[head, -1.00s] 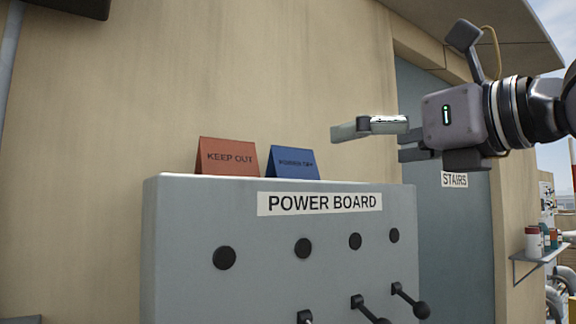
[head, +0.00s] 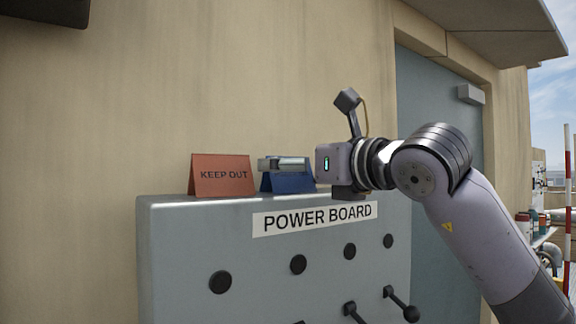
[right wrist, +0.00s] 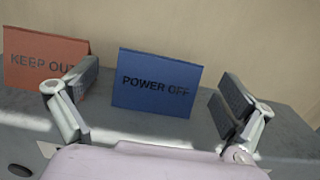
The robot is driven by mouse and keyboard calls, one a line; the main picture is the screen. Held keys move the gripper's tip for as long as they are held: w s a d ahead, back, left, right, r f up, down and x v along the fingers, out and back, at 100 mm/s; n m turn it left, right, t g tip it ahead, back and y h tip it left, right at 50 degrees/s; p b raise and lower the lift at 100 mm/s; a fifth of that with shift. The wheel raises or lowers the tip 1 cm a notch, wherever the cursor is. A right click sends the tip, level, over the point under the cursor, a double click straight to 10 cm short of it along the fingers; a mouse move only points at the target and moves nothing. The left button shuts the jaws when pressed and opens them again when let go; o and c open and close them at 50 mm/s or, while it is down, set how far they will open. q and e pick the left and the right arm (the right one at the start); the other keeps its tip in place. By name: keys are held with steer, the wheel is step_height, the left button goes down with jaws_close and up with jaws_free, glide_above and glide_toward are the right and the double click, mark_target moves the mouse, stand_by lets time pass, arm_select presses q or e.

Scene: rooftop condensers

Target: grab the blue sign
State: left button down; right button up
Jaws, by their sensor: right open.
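The blue sign (head: 287,183) is a folded tent card on top of the grey power board (head: 170,240), partly hidden behind my right gripper in the head view. In the right wrist view the blue sign (right wrist: 155,83) reads "POWER OFF" and stands upright between the two open fingers. My right gripper (head: 272,165) comes in from the right at the sign's height. In the right wrist view the gripper (right wrist: 155,105) has one finger on each side of the sign, with gaps, and is empty. My left gripper is not in view.
A red "KEEP OUT" sign (head: 222,177) stands just left of the blue one; it also shows in the right wrist view (right wrist: 42,65), partly behind the left finger. A beige wall (head: 90,120) rises behind. Knobs and levers (head: 398,303) are on the board's front.

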steer(key=shift+w+a, duration=0.2)
steer(key=shift+w, duration=0.05)
steer(key=shift+d, duration=0.1)
steer(key=shift+c, duration=0.3)
steer(key=shift+c, duration=0.6)
steer(key=c, duration=1)
